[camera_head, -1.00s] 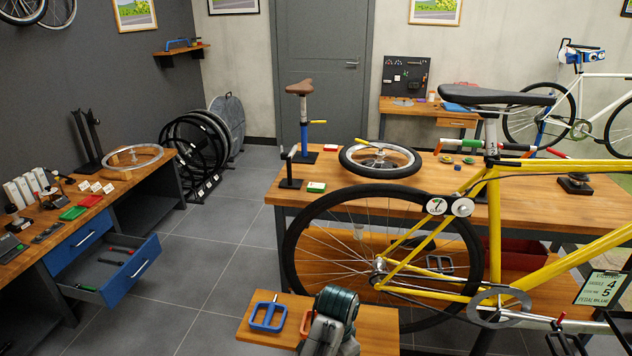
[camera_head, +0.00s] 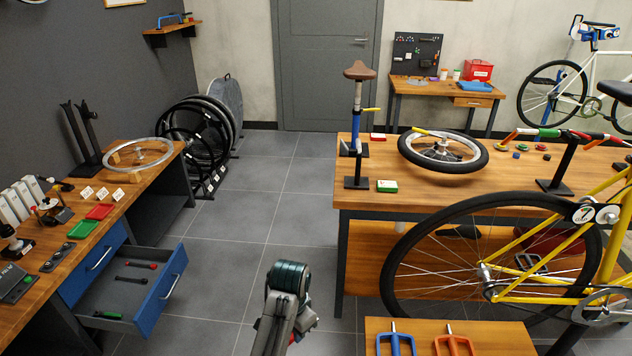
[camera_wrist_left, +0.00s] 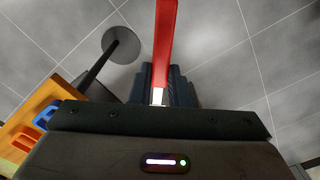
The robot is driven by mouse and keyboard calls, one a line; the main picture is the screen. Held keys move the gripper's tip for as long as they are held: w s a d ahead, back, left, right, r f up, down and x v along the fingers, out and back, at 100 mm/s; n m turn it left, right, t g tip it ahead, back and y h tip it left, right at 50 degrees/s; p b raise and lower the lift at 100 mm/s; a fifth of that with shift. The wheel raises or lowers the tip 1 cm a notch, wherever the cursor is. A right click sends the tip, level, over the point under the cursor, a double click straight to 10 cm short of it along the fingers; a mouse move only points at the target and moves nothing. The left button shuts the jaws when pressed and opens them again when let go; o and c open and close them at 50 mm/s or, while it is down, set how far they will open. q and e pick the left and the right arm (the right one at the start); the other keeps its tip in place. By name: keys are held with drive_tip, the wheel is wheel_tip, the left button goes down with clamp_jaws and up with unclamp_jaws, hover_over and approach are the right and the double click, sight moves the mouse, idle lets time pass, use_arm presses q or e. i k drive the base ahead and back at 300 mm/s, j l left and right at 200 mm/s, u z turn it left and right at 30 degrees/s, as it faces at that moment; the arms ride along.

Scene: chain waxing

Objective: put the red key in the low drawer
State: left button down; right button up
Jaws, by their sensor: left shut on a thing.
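The red key shows as a long red bar (camera_wrist_left: 166,40) with a pale metal part at its near end in the left wrist view. My left gripper (camera_wrist_left: 165,90) is shut on it and holds it over the grey floor. In the head view my left arm's end (camera_head: 288,300) is at the bottom centre, right of the drawers and apart from them; its fingertips are hidden there. The low drawer (camera_head: 162,297) has a blue front and is pulled open under the left bench. Inside lie dark tools, one red-ended (camera_head: 140,265) and one green-ended (camera_head: 108,315). My right gripper is not in view.
A shut blue drawer (camera_head: 92,258) is above the open one. The left bench (camera_head: 135,190) carries red and green trays and small tools. A yellow bicycle (camera_head: 530,245) and a workbench (camera_head: 375,200) stand at right. The grey floor (camera_head: 240,240) between is clear.

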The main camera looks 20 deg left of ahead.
sight(130, 294)
drive_tip(key=j, duration=0.5)
drive_tip(key=i+j+u, duration=0.1)
drive_tip(key=j, duration=0.45)
drive_tip(key=i+j+u, duration=0.1)
drive_tip(key=j, duration=0.4)
drive_tip(key=i+j, duration=0.1)
drive_tip(key=j, duration=0.4)
drive_tip(key=i+j+u, duration=0.1)
drive_tip(key=j, duration=0.4)
